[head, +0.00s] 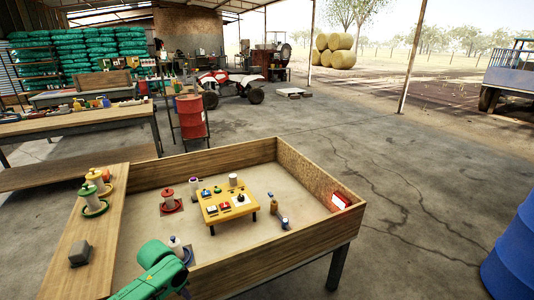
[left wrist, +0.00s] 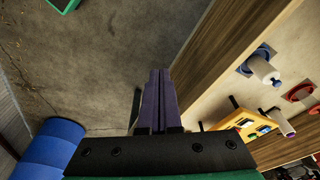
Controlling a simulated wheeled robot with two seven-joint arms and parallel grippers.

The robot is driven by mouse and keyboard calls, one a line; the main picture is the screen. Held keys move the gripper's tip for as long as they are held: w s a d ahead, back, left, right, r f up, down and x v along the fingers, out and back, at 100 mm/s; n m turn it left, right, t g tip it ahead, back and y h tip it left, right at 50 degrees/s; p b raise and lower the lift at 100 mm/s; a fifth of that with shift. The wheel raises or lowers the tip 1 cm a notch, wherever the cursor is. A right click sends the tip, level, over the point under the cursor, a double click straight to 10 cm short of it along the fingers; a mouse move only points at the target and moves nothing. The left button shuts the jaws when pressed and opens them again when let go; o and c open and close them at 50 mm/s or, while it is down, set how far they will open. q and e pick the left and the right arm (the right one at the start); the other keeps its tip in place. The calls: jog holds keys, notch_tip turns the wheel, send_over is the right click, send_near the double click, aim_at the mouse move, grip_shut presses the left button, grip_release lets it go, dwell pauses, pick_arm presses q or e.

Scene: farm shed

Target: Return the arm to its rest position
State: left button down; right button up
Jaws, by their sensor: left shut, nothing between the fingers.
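My left arm, green, comes in at the bottom of the head view, by the front left corner of a wooden-walled box table (head: 272,273). My left gripper (head: 185,292) is low at the bottom edge there, partly hidden by the arm. In the left wrist view its purple fingers (left wrist: 158,78) are together, with nothing between them. Behind them is bare concrete floor, and the wooden wall (left wrist: 215,50) runs along their right side. My right gripper is in neither view.
A blue-topped feeder (head: 177,246) stands just inside the box, close to my arm. A yellow stand (head: 213,217) with small items is in the middle. A side board (head: 62,245) holds a grey block (head: 80,253). A blue barrel (head: 515,250) stands at right; floor between is clear.

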pick_arm(q)
notch_tip(320, 180, down, 14)
jog(key=a+n+t+b, duration=0.1)
jog(key=a+n+b, duration=0.1)
jog(key=b, duration=0.1)
jog(key=s+a+f+n+b, duration=0.25)
jog(key=s+f, duration=0.55)
jog(key=f, duration=0.4)
jog(key=s+d+f+b, duration=0.1)
jog(key=s+f, duration=0.4)
jog(key=s, duration=0.4)
jog(key=s+d+f+g+b, duration=0.1)
jog(key=s+f, duration=0.4)
jog(key=s, duration=0.5)
jog(key=s+f+y+b, duration=0.1)
jog(key=s+f, duration=0.5)
jog(key=s, duration=0.4)
jog(key=shift+d+g+b, duration=0.35)
jog(key=shift+d+g, duration=0.05)
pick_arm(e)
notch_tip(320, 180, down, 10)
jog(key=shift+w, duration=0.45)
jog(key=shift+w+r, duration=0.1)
